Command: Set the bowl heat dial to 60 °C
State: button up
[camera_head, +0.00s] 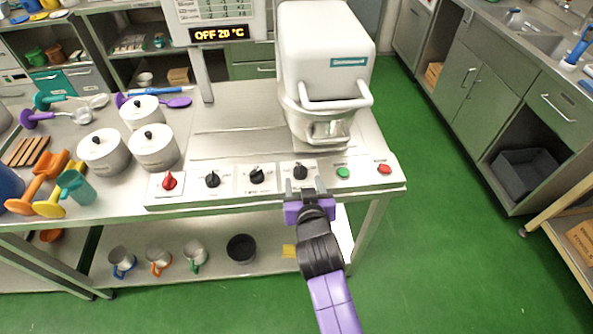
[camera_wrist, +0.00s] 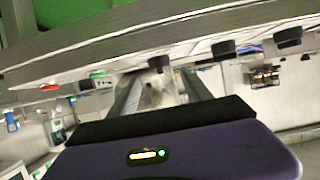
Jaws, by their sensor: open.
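The control panel (camera_head: 228,196) on the front edge of the steel table carries a red knob (camera_head: 169,181) and three black dials: left (camera_head: 212,180), middle (camera_head: 257,176) and right (camera_head: 300,171). Their labels are too small to read, so I cannot tell which is the bowl heat dial. The display (camera_head: 219,33) above reads "OFF 20 °C". My gripper (camera_head: 304,187) is open in front of the right dial, fingers to either side of its lower part. In the wrist view that dial (camera_wrist: 158,63) sits just beyond the open fingers (camera_wrist: 162,85); contact is unclear.
A green button (camera_head: 343,173) and a red button (camera_head: 384,169) sit right of the dials. The white kettle machine (camera_head: 325,50) stands behind the panel. Lidded pots (camera_head: 154,148) stand at the left. A lower shelf (camera_head: 215,270) holds mugs. The green floor at right is clear.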

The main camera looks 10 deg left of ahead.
aim_at(302, 174)
jog(key=shift+p+x, duration=0.3)
jog(key=shift+x, duration=3.2)
jog(key=shift+a, duration=0.1)
jog(key=shift+c, duration=0.3)
grip_shut()
